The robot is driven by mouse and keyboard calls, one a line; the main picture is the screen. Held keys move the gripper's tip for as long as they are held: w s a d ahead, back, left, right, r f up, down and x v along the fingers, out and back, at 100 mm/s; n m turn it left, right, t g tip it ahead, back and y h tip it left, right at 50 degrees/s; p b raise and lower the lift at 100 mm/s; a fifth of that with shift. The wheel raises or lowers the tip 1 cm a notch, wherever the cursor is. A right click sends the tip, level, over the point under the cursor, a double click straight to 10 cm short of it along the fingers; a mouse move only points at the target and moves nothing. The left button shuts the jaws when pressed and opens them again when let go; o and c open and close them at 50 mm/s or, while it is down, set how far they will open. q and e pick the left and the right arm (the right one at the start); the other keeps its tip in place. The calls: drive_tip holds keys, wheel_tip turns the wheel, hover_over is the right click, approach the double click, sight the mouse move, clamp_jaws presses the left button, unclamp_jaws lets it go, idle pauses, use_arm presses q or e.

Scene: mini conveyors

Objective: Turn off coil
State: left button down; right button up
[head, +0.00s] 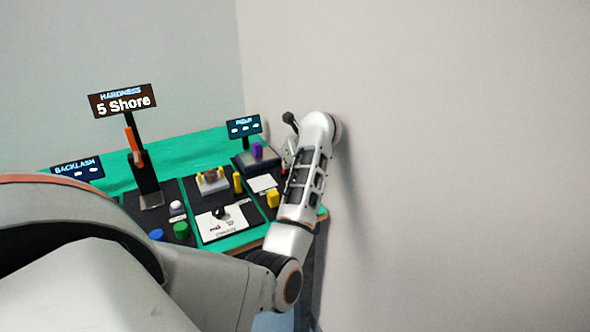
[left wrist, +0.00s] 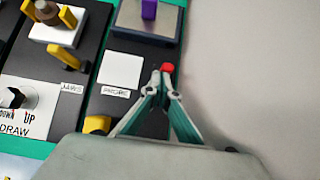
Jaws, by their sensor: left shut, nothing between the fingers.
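No part labelled coil can be read in either view. A small red cap (left wrist: 168,67) sits at the right side of a dark panel in the left wrist view. My left gripper (left wrist: 160,75) is shut and empty, with its fingertips right at the red cap; whether they touch it I cannot tell. In the head view my left gripper (head: 285,167) is mostly hidden beside my forearm at the bench's right end. The panel has a white plate (left wrist: 120,70), a PROBE label (left wrist: 116,92) and a yellow block (left wrist: 97,125). My right gripper is not in view.
A purple block (head: 257,150) stands on a grey plate behind the panel. A small display (head: 243,125) stands behind it. Left are yellow jaws (head: 238,183), a black knob (head: 219,211), green (head: 181,230) and blue buttons, and the hardness display (head: 123,100). A wall rises close on the right.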

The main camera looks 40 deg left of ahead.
use_arm(q)
drive_tip(key=shift+a, duration=0.1)
drive_tip(key=shift+r, duration=0.1)
drive_tip(key=shift+r+p, duration=0.6)
drive_tip(key=shift+r, duration=0.1)
drive_tip(key=shift+r, duration=0.1)
wheel_tip(320, 180, up, 10)
idle(0.6)
drive_tip(key=shift+s, duration=0.1)
idle(0.4)
